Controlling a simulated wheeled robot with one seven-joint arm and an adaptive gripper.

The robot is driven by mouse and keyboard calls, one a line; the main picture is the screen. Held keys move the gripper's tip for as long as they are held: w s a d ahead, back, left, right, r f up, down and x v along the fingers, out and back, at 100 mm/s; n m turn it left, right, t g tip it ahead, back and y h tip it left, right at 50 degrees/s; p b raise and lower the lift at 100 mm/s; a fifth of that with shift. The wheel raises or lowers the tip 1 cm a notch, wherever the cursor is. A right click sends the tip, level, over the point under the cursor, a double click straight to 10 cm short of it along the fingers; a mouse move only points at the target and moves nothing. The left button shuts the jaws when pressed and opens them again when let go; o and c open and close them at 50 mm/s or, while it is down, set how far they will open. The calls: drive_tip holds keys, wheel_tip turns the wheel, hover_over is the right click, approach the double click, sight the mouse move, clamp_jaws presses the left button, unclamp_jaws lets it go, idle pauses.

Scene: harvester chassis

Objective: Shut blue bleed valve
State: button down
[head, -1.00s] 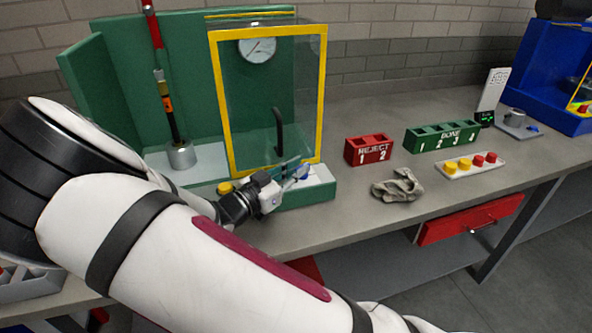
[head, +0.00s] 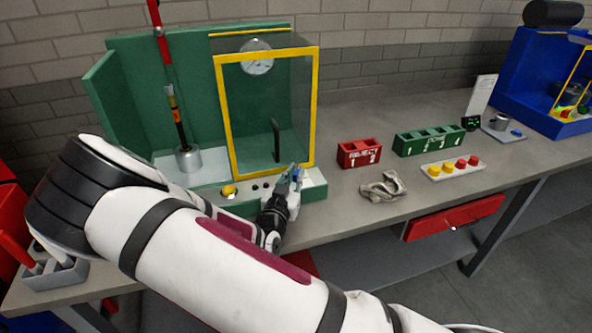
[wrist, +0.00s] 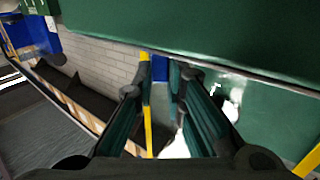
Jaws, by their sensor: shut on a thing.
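The blue bleed valve (head: 298,173) is at the front right of the green test stand's base, and my fingers hide most of it in the head view. In the wrist view a blue piece of the valve (wrist: 161,70) shows between my fingertips. My gripper (head: 291,178) is shut on the valve handle, with the fingers still some way apart around it. The wrist reaches in from the front. The handle's exact angle is hard to tell.
A yellow-framed clear guard (head: 318,110) with a gauge (head: 258,64) stands just behind. A yellow button (head: 229,191) is left on the base. A grey rag (head: 383,188) and a red reject box (head: 360,153) lie to the right.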

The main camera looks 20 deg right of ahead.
drive_tip(key=n+t+y+p, duration=0.1)
drive_tip(key=y, duration=0.1)
drive_tip(key=n+t+y+p, duration=0.1)
drive_tip(key=n+y+p, duration=0.1)
drive_tip(key=s+d+n+y+p, duration=0.1)
drive_tip(key=y+p, duration=0.1)
drive_tip(key=shift+d+r+t, duration=0.1)
drive_tip(key=shift+r+t, duration=0.05)
drive_tip(key=shift+t, duration=0.25)
drive_tip(key=n+y+p, duration=0.1)
drive_tip(key=y, duration=0.1)
drive_tip(key=n+y+p, duration=0.2)
drive_tip(key=shift+w+d, duration=0.1)
drive_tip(key=shift+w, duration=0.1)
drive_tip(key=shift+y, duration=0.4)
drive_tip(key=shift+w, duration=0.1)
drive_tip(key=c, duration=1.6)
unclamp_jaws()
drive_tip(key=shift+c, duration=0.2)
drive_tip(key=s, duration=1.2)
